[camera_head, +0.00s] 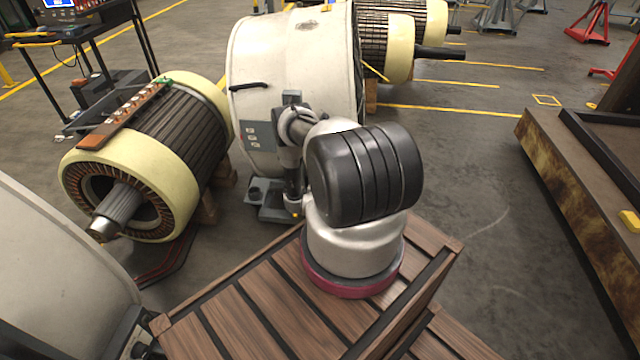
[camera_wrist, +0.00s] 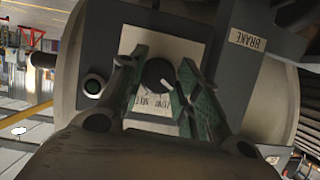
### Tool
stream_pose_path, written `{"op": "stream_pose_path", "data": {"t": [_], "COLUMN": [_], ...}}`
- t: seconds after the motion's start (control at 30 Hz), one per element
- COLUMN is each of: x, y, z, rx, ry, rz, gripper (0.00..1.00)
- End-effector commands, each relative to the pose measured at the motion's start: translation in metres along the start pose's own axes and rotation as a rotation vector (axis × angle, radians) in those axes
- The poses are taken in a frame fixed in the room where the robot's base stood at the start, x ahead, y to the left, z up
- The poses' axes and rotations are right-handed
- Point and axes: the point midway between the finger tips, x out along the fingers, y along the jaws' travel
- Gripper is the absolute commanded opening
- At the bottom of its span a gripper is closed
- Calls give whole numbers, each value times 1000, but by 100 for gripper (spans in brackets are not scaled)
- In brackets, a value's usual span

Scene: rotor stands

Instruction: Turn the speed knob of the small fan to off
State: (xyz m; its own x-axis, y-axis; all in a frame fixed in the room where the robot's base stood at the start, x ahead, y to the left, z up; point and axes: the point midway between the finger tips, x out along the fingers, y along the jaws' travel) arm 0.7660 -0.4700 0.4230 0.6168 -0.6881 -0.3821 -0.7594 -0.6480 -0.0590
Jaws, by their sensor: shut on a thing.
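The speed knob (camera_wrist: 157,74) is a dark round dial with a white pointer mark, on a pale plate (camera_wrist: 168,47) with printed words around it, upside down in the wrist view. The pointer slants toward the lower right of that picture, near the lettering. My gripper (camera_wrist: 160,69) has its green-padded fingers on both sides of the knob and is shut on it. The lettering is partly hidden by the fingers and too blurred to read fully. In the head view my arm covers this spot, so neither knob nor fingertips can be made out there.
A big pale drum housing (camera_head: 290,50) stands behind my arm. A yellow-ended rotor (camera_head: 150,160) lies left. A slatted wooden platform (camera_head: 235,310) is in front.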

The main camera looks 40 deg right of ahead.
Motion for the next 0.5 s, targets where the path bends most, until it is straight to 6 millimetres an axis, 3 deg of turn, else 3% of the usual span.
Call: {"op": "stream_pose_path", "data": {"t": [0.17, 0.2, 0.3, 0.5], "x": [0, 0, 0, 0], "y": [0, 0, 0, 0], "z": [0, 0, 0, 0], "rx": [-1, -1, 0, 0], "ry": [0, 0, 0, 0], "rz": [0, 0, 0, 0], "gripper": [9, 35, 53, 54]}}
